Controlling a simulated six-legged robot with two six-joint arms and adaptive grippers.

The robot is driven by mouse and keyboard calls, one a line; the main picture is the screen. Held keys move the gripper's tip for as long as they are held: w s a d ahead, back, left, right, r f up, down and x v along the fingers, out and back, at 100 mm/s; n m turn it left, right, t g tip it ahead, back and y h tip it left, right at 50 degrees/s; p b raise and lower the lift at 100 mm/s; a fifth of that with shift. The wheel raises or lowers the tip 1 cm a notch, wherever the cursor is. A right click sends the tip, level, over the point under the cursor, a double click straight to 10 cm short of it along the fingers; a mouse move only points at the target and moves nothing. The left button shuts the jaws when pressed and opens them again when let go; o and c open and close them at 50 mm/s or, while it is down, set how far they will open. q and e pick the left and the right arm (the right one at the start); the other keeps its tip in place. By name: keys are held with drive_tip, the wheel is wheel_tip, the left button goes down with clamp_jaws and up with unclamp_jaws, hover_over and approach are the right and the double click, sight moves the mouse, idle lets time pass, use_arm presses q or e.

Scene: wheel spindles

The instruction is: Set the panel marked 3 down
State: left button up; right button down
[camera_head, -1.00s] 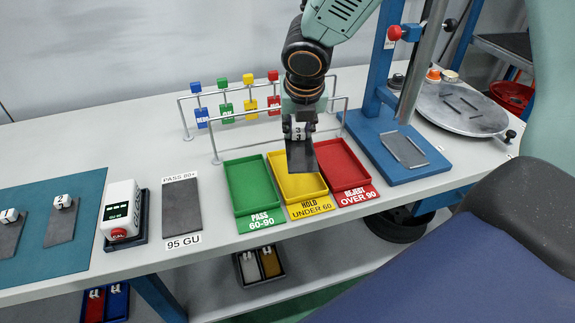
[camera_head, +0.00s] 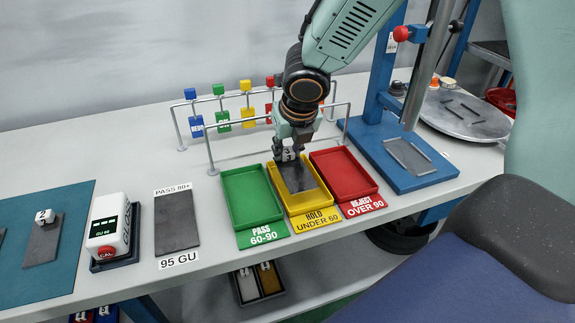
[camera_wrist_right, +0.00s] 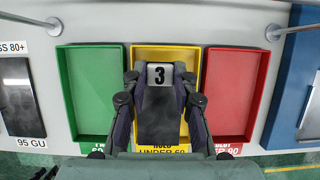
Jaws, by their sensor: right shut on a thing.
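The panel marked 3 is a dark grey plate (camera_head: 298,177) with a white tag (camera_wrist_right: 160,75) reading 3. My right gripper (camera_head: 290,155) is shut on it at the tag end. The panel is over the yellow HOLD UNDER 60 tray (camera_head: 318,201), within its outline in the head view. I cannot tell whether it touches the tray floor. In the wrist view my right gripper's fingers (camera_wrist_right: 160,90) stand on both sides of the panel. My left gripper is not in view.
The green PASS tray (camera_head: 232,197) and red REJECT tray (camera_head: 364,184) flank the yellow one. A rail (camera_head: 225,167) with hanging coloured tags stands behind. A gauge (camera_head: 108,230), a 95 GU plate (camera_head: 176,222) and another panel (camera_head: 43,243) marked 2 are at left.

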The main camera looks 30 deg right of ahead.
sight(296, 159)
drive_tip(key=shift+a+f+b, duration=0.1)
drive_tip(key=shift+f+b, duration=0.2)
drive_tip(key=shift+f, duration=0.1)
drive_tip(key=d+f+b, duration=0.2)
drive_tip(key=f, duration=0.1)
drive_tip(key=shift+s, duration=0.2)
drive_tip(key=shift+w+a+r, duration=0.1)
drive_tip(key=shift+w+a, duration=0.1)
drive_tip(key=shift+a, duration=0.55)
drive_tip(key=shift+s+d+f, duration=0.1)
drive_tip(key=shift+d+f, duration=0.05)
drive_tip(key=shift+f, duration=0.05)
drive_tip(key=c, duration=1.3)
unclamp_jaws()
drive_tip(key=shift+s+d, duration=0.15)
drive_tip(key=shift+d, duration=0.2)
drive_tip(key=shift+o, duration=1.2)
drive_tip(key=shift+w+a, duration=0.25)
drive_tip(key=shift+a, duration=0.15)
drive_tip(key=shift+s+d+r, duration=0.15)
drive_tip(key=shift+d, duration=0.1)
use_arm(q)
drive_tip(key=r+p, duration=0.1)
drive_tip(key=p, duration=0.2)
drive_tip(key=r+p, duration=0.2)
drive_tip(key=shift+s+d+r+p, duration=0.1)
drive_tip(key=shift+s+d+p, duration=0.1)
drive_tip(key=shift+p, duration=0.2)
use_arm(e)
drive_tip(key=v, duration=1.2)
